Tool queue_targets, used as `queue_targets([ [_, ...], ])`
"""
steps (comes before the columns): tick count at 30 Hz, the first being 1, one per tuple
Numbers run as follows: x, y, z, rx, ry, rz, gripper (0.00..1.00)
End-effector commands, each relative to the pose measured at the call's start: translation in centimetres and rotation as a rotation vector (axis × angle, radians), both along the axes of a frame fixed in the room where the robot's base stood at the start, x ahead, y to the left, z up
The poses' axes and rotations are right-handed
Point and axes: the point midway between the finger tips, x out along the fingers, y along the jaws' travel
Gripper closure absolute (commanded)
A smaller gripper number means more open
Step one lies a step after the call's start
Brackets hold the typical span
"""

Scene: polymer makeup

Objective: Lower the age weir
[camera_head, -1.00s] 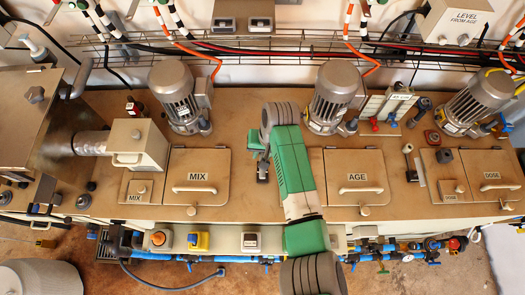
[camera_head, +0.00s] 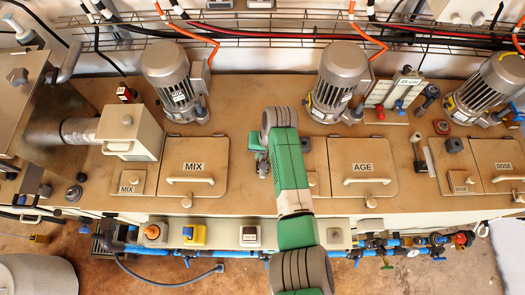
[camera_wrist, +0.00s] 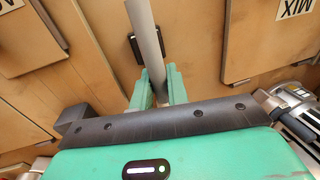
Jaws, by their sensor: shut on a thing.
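My gripper (camera_wrist: 160,92) shows green fingers in the wrist view, shut on a pale grey upright bar (camera_wrist: 146,35), which looks like the age weir's stem. The bar runs between the fingers, beside or in front of a black slotted fitting (camera_wrist: 150,58) on the tan deck; whether it enters the slot I cannot tell. In the head view my gripper (camera_head: 262,165) is over the deck between the MIX lid (camera_head: 197,186) and the AGE lid (camera_head: 360,184). My green arm hides part of that area, and the weir's lower part is hidden.
Motors (camera_head: 174,82) and (camera_head: 338,82) stand behind the lids. Cables and a wire rack (camera_head: 270,38) run along the back. A hopper box (camera_head: 133,128) is at left. Switch boxes (camera_head: 193,235) and blue pipes line the front edge.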

Motion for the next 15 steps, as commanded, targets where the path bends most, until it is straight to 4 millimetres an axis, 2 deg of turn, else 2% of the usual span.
queue_targets([
  [1, -0.26, -0.02, -0.70, -0.003, 0.003, -0.001, 1.00],
  [4, -0.31, -0.02, -0.81, -0.004, 0.005, -0.002, 1.00],
  [5, -0.32, -0.02, -0.84, -0.004, 0.005, -0.002, 0.82],
  [7, -0.34, -0.02, -0.86, -0.004, 0.006, -0.002, 0.68],
  [8, -0.33, -0.03, -0.83, -0.003, 0.006, -0.002, 0.65],
  [15, -0.24, -0.02, -0.57, -0.003, 0.003, -0.001, 0.65],
])
